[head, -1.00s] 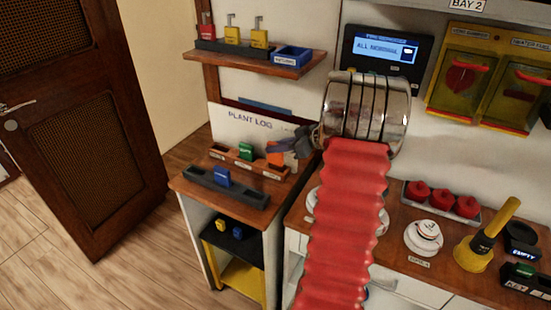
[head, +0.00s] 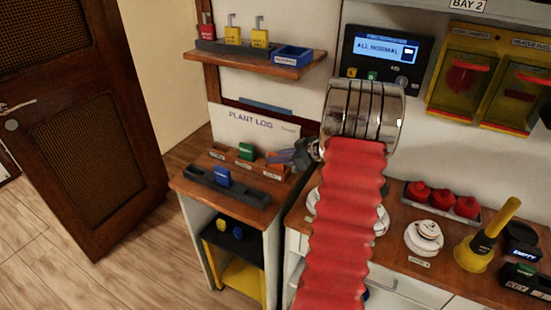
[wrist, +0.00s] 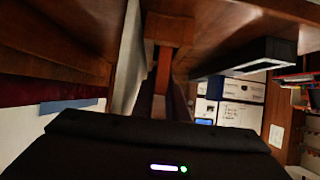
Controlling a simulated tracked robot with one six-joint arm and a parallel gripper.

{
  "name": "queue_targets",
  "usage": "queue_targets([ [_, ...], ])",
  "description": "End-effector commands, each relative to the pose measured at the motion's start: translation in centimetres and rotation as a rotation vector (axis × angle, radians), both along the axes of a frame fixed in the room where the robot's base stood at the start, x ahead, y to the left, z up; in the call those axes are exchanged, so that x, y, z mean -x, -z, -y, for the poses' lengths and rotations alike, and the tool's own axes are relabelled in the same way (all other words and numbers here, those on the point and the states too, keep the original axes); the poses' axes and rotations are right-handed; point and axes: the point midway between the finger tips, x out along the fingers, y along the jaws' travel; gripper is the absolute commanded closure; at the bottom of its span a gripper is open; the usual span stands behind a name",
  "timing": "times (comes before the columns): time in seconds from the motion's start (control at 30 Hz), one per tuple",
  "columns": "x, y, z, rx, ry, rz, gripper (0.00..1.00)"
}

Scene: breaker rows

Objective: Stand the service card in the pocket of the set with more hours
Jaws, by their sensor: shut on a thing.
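My gripper (head: 284,158) is at the right end of a small side cabinet in the head view, low over the pocket row. It is shut on a small orange card (head: 277,153), which is mostly hidden by the fingers. Small wooden pockets with labels stand here: one at the left (head: 219,153), a middle one with a green card (head: 246,151) standing in it, and one at the right (head: 272,172), just below my gripper. I cannot tell if the orange card touches a pocket. The labels and any hour readings are too small to read. The wrist view does not show the fingertips or card.
A long dark block (head: 240,190) with a blue piece (head: 222,176) lies along the cabinet's front. A white Plant Log board (head: 245,128) stands behind the pockets. A wooden shelf (head: 285,68) with padlocks hangs above.

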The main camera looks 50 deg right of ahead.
Motion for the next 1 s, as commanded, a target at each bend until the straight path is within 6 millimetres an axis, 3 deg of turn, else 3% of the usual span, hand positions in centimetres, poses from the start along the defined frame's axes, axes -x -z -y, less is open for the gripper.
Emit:
queue_targets([
  [0.03, 0.0, 0.2, 0.0, -0.001, 0.0, 0.0, 1.0],
  [0.07, 0.0, 0.1, 0.0, -0.001, 0.0, 0.0, 0.85],
  [0.17, 0.0, 0.1, 0.0, -0.001, 0.0, 0.0, 0.79],
  [0.57, 0.5, -0.4, 0.2, 0.0, 0.001, 0.0, 0.79],
  [1.0, 6.2, -3.7, 1.9, 0.002, 0.004, 0.001, 0.79],
])
